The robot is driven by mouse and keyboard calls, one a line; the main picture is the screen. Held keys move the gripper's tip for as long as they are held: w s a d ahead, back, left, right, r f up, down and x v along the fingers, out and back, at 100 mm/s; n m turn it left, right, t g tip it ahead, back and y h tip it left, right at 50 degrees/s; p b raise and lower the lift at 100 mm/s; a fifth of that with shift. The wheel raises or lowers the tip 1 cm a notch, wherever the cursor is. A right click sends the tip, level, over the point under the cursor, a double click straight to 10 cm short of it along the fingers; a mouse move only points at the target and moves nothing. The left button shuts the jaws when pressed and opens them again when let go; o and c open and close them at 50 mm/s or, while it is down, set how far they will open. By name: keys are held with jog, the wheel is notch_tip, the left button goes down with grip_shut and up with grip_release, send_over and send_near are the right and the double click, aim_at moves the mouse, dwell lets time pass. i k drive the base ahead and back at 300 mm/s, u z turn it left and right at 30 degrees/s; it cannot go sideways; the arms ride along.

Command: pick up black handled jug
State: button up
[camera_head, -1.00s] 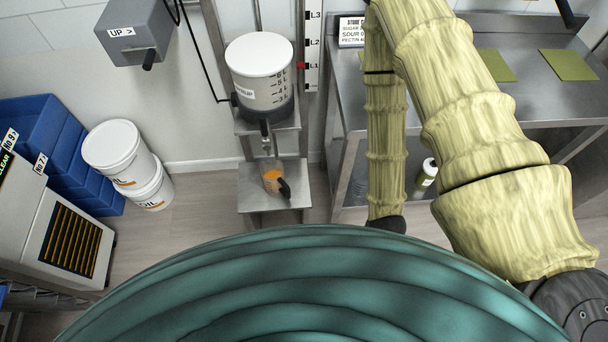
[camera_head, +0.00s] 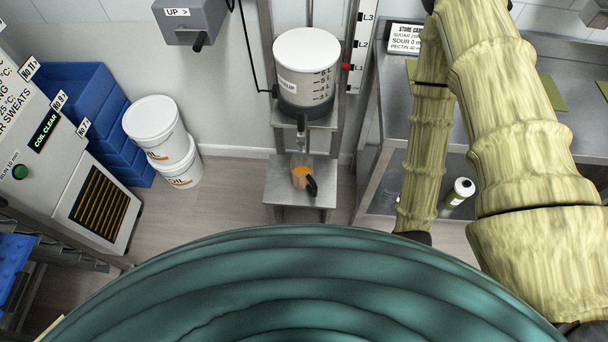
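The black handled jug (camera_head: 301,178) stands on the lower metal shelf of the depositor stand. It is small, with orange contents or an orange body, and its black handle (camera_head: 312,186) points to the lower right. It sits below the outlet of the white hopper (camera_head: 306,70). My gripper is not visible. My arm, in a pale yellow sleeve, crosses the right of the view, well to the right of the jug.
Two stacked white buckets (camera_head: 155,128), blue crates (camera_head: 92,105) and a control machine (camera_head: 75,175) stand to the left. The floor (camera_head: 225,208) before the depositor is clear.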

aim_at(301, 166)
jog(key=z, duration=0.05)
jog(key=k, duration=1.05)
jog(key=u, duration=0.75)
jog(key=i, duration=0.6)
jog(key=u, duration=0.2)
